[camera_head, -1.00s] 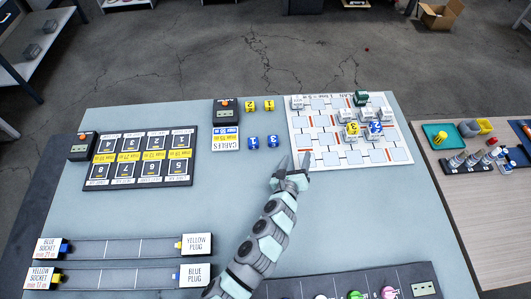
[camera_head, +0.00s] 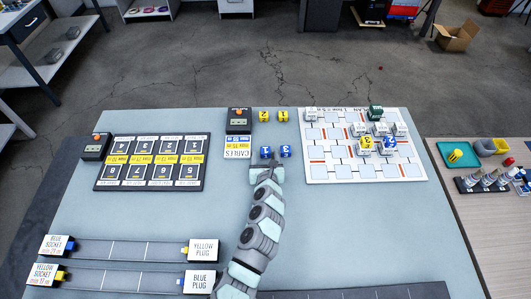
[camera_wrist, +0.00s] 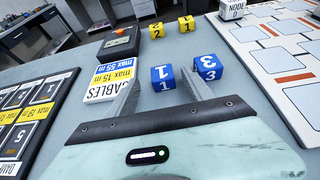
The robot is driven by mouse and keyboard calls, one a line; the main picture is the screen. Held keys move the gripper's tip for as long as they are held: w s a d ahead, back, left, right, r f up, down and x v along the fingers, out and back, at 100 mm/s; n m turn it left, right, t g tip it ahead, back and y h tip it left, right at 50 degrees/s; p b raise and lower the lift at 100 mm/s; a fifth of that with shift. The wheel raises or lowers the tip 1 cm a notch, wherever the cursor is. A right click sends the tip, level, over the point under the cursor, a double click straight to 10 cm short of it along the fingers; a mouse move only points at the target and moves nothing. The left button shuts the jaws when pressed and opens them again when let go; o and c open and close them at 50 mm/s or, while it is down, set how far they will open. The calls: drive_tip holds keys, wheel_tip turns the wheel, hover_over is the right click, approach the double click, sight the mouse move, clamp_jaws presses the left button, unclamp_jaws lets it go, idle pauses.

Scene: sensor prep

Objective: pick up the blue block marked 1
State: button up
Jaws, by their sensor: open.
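The blue block marked 1 (camera_head: 266,152) stands on the pale table, the left of two blue blocks. In the wrist view the block marked 1 (camera_wrist: 163,79) shows its white number between my two fingers. The right blue block (camera_head: 286,151), marked 3 in the wrist view (camera_wrist: 208,67), stands close beside it. My gripper (camera_head: 268,163) is open and empty, on the near side of the block marked 1. In the wrist view my gripper (camera_wrist: 161,82) has its right finger reaching toward the gap between the blue blocks. I cannot tell its height or any contact.
Two yellow blocks (camera_head: 274,116) stand behind the blue ones. The cables sign (camera_head: 237,147) and a dark box (camera_head: 239,120) are on the left. A white grid board (camera_head: 320,172) with several blocks lies on the right.

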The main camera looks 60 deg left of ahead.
sight(266, 150)
drive_tip(key=b+x, duration=0.1)
drive_tip(key=x, duration=0.2)
drive_tip(key=shift+w+a+r, duration=0.1)
drive_tip(key=shift+w+a, duration=0.15)
drive_tip(key=shift+w+a+f, duration=0.2)
drive_tip(key=shift+a+f, duration=0.1)
drive_tip(key=shift+a, duration=0.05)
clamp_jaws()
